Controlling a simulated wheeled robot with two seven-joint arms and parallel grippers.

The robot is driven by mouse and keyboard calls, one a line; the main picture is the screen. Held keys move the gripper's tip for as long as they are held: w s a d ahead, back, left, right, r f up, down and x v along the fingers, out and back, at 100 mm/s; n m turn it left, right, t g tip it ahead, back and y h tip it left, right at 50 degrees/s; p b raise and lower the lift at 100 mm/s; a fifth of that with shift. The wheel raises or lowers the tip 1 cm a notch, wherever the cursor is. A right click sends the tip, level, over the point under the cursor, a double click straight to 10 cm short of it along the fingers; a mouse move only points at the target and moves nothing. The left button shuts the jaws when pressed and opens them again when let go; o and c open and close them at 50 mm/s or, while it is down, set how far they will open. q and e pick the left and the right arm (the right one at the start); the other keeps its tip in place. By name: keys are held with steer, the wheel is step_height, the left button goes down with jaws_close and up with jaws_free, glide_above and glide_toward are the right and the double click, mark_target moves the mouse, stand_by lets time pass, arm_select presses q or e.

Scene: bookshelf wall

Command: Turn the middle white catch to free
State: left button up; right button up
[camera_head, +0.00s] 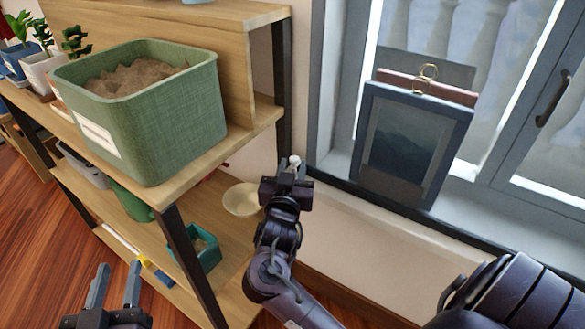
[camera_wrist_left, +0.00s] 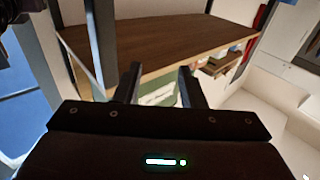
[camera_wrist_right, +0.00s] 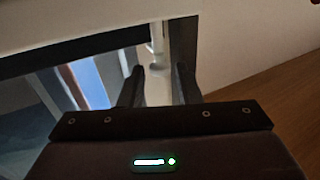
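A small white catch (camera_head: 295,160) stands up between my right gripper's fingertips, near the wall beside the shelf. Its white stem (camera_wrist_right: 158,88) also shows in the right wrist view, filling the gap between the two dark fingers. My right gripper (camera_head: 292,171) appears shut on it. Much of the catch is hidden by the gripper, and I see no other white catch, so its place in a row cannot be told. My left gripper (camera_head: 115,285) is open and empty at the lower left, away from the catch; its parted fingers (camera_wrist_left: 160,85) show in the left wrist view.
A wooden shelf (camera_head: 230,134) with a green fabric bin (camera_head: 165,125) stands at left. A cream bowl (camera_head: 242,199) and a teal box (camera_head: 203,250) sit lower, close to my right arm. A framed picture (camera_head: 405,145) leans on the window sill at right.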

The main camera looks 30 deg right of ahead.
arm_select(q)
steer(key=shift+r+t, duration=0.4)
steer(key=shift+r, duration=0.4)
arm_select(e)
steer(key=shift+w+d, duration=0.25)
steer(key=shift+w, duration=0.1)
